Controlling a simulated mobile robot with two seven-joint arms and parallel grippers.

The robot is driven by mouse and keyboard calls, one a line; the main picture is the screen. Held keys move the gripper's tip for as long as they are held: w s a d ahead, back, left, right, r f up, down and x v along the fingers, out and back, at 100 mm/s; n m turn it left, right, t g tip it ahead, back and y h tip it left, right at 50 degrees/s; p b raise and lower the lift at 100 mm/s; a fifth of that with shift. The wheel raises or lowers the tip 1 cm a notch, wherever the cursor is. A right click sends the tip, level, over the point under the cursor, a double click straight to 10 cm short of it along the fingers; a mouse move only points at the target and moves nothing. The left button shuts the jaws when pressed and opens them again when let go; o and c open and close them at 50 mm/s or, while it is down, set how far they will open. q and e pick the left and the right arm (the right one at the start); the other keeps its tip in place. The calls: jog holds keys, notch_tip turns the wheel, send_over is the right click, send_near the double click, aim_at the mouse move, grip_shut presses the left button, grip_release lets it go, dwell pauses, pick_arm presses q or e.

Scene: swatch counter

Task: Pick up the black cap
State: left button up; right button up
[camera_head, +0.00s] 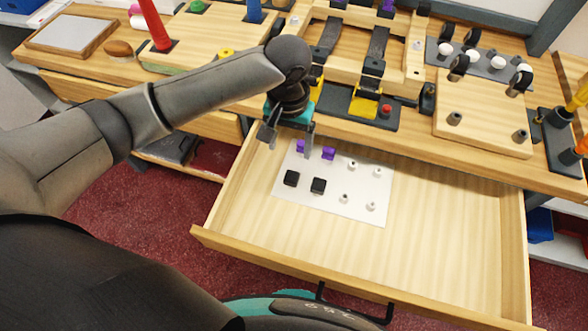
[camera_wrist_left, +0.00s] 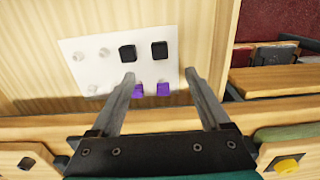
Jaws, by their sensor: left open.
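Two small black caps lie side by side on a white sheet (camera_head: 335,208) in the open drawer. One black cap (camera_head: 291,178) is at the left, the other black cap (camera_head: 318,185) right beside it. In the left wrist view the black caps (camera_wrist_left: 127,52) (camera_wrist_left: 159,49) lie just beyond the fingertips. Two purple caps (camera_head: 328,153) are on the same sheet, and in the wrist view the purple caps (camera_wrist_left: 163,89) show between the fingers. My left gripper (camera_head: 288,143) is open and empty above the sheet's far left part, touching no cap. My right gripper is out of view.
Several small pale caps (camera_head: 371,206) lie on the sheet's right half. The wooden drawer (camera_head: 460,225) has raised walls and is bare to the right of the sheet. The counter edge (camera_head: 440,157) overhangs the drawer's back, with a wooden block (camera_head: 485,130) on it.

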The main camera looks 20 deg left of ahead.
pick_arm(q)
jog(key=b, duration=0.3)
send_near(292, 176)
jog(key=f, duration=0.5)
jog(key=shift+s+a+f, duration=0.15)
jog(key=shift+s, duration=0.1)
jog(key=shift+w+f+b, duration=0.15)
jog(key=shift+f+b, duration=0.45)
jog(key=shift+f, duration=0.75)
jog(key=shift+w+f+b, duration=0.1)
jog(key=shift+f+b, duration=0.5)
jog(key=shift+f, duration=0.75)
grip_shut()
